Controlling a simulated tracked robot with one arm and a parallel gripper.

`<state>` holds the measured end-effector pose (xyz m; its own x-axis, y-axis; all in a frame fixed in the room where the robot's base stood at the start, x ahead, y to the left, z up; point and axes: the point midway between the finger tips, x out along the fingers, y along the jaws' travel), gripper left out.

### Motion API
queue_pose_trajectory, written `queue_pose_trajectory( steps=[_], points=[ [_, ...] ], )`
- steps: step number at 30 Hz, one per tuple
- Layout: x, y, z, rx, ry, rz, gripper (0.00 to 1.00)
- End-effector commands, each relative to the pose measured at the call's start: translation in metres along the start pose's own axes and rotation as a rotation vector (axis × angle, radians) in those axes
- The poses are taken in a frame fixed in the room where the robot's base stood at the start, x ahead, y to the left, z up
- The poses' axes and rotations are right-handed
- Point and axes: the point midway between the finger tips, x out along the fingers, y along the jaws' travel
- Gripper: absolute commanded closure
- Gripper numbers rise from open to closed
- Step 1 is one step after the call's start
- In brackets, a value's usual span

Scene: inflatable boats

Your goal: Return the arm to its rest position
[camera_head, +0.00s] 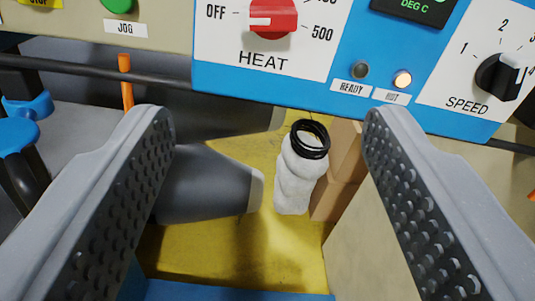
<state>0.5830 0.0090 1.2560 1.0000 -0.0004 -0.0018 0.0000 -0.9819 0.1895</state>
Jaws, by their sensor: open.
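My gripper (270,130) is open, with its two grey fingers and studded black pads at the left and right of the view. Nothing is between the pads that I can see them touching. Farther off, between the fingers in the picture, a white lumpy object with black rings (302,170) at its top stands on a yellow surface (265,240). Whether the fingers are level with it I cannot tell, but they look nearer to the camera.
A blue and white control panel (345,85) with a red HEAT knob (273,17) and a black SPEED knob (497,76) spans the top. The HOT lamp (402,79) glows. A grey nozzle-like part (205,183) is left of the white object; brown blocks (338,175) stand right of it.

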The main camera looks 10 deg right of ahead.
Motion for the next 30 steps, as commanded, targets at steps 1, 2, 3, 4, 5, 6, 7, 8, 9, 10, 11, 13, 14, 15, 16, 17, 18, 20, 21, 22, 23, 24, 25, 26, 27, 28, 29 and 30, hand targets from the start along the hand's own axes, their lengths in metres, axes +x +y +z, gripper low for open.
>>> queue_pose_trajectory(
  steps=[1, 2, 3, 4, 5, 6, 7, 8, 9, 10, 11, 13, 14, 15, 16, 17, 18, 20, 21, 22, 23, 24, 25, 26, 27, 28, 29, 30],
  points=[
    [0.000, 0.000, 0.000, 0.000, 0.000, 0.000, 0.41],
    [0.000, 0.000, 0.000, 0.000, 0.000, 0.000, 0.41],
    [0.000, 0.000, 0.000, 0.000, 0.000, 0.000, 0.41],
    [0.000, 0.000, 0.000, 0.000, 0.000, 0.000, 0.41],
    [0.000, 0.000, 0.000, 0.000, 0.000, 0.000, 0.41],
    [0.000, 0.000, 0.000, 0.000, 0.000, 0.000, 0.41],
    [0.000, 0.000, 0.000, 0.000, 0.000, 0.000, 0.41],
    [0.000, 0.000, -0.001, 0.001, 0.000, 0.001, 0.41],
    [0.000, 0.001, -0.004, 0.003, 0.000, 0.001, 0.41],
    [0.001, 0.001, -0.007, 0.005, -0.002, 0.002, 0.41],
    [0.001, 0.002, -0.011, 0.007, -0.006, 0.004, 0.41],
    [0.001, 0.004, -0.025, 0.017, -0.016, 0.009, 0.41],
    [0.001, 0.005, -0.032, 0.023, -0.024, 0.011, 0.41],
    [0.000, 0.007, -0.046, 0.033, -0.029, 0.014, 0.41],
    [-0.002, 0.009, -0.055, 0.041, -0.040, 0.016, 0.41],
    [-0.004, 0.011, -0.065, 0.050, -0.047, 0.018, 0.41],
    [-0.007, 0.013, -0.080, 0.060, -0.058, 0.021, 0.41],
    [-0.014, 0.018, -0.100, 0.076, -0.077, 0.022, 0.41],
    [-0.019, 0.021, -0.114, 0.088, -0.090, 0.022, 0.41],
    [-0.023, 0.023, -0.123, 0.097, -0.100, 0.021, 0.41],
    [-0.028, 0.025, -0.132, 0.106, -0.111, 0.020, 0.41],
    [-0.035, 0.028, -0.145, 0.116, -0.124, 0.018, 0.41],
    [-0.041, 0.030, -0.155, 0.124, -0.133, 0.016, 0.41],
    [-0.047, 0.033, -0.163, 0.133, -0.145, 0.014, 0.41],
    [-0.055, 0.036, -0.174, 0.143, -0.157, 0.009, 0.41],
    [-0.062, 0.038, -0.184, 0.149, -0.162, 0.007, 0.41],
    [-0.068, 0.040, -0.189, 0.155, -0.174, 0.003, 0.41],
    [-0.077, 0.043, -0.198, 0.163, -0.182, -0.001, 0.41]
  ],
)
